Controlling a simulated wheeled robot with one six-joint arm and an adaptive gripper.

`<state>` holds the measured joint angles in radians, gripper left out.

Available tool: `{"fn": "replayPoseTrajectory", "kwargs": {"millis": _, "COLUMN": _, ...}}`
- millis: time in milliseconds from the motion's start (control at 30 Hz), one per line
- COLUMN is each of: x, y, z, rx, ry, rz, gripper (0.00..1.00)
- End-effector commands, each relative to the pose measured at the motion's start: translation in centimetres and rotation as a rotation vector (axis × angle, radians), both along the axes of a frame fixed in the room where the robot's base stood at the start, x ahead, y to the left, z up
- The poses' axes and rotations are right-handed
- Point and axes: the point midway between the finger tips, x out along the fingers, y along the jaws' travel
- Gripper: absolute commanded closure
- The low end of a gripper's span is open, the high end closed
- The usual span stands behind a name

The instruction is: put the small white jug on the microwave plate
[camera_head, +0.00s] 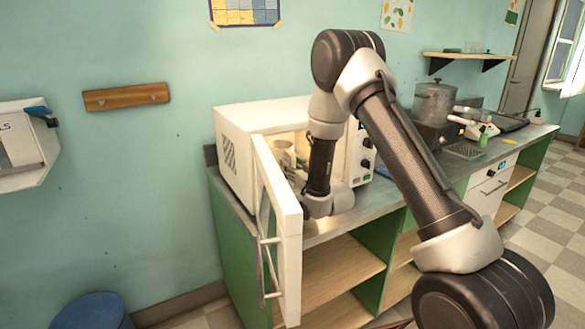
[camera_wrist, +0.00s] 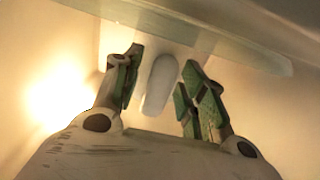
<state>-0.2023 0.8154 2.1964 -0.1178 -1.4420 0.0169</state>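My gripper (camera_wrist: 160,88) is inside the open microwave (camera_head: 236,150). In the wrist view its two fingers stand apart, one on each side of a smooth white rounded piece (camera_wrist: 160,84), which looks like part of the small white jug. A narrow gap shows beside the piece, so the fingers do not look closed on it. The pale translucent edge of the microwave plate (camera_wrist: 232,48) crosses the top of the wrist view. In the head view a pale jug-like shape (camera_head: 283,152) shows inside the microwave, partly hidden by my arm and the door.
The microwave door (camera_head: 277,225) stands open toward the front left, close to my wrist. The bright cavity walls are near the gripper. Right of the microwave, the counter holds a pot (camera_head: 434,103) and a burner. A blue bin (camera_head: 92,312) stands at lower left.

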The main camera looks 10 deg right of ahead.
Motion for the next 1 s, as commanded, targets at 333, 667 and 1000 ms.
{"fn": "replayPoseTrajectory", "kwargs": {"millis": 333, "x": -1.5, "y": -0.5, "z": 0.2, "rx": -0.001, "ry": 0.002, "rz": 0.000, "gripper": 0.59}}
{"fn": "replayPoseTrajectory", "kwargs": {"millis": 667, "x": -8.4, "y": -2.8, "z": 0.2, "rx": -0.001, "ry": 0.003, "rz": -0.001, "gripper": 0.59}}
{"fn": "replayPoseTrajectory", "kwargs": {"millis": 1000, "x": -11.4, "y": -3.8, "z": 0.2, "rx": 0.000, "ry": 0.000, "rz": 0.000, "gripper": 0.59}}
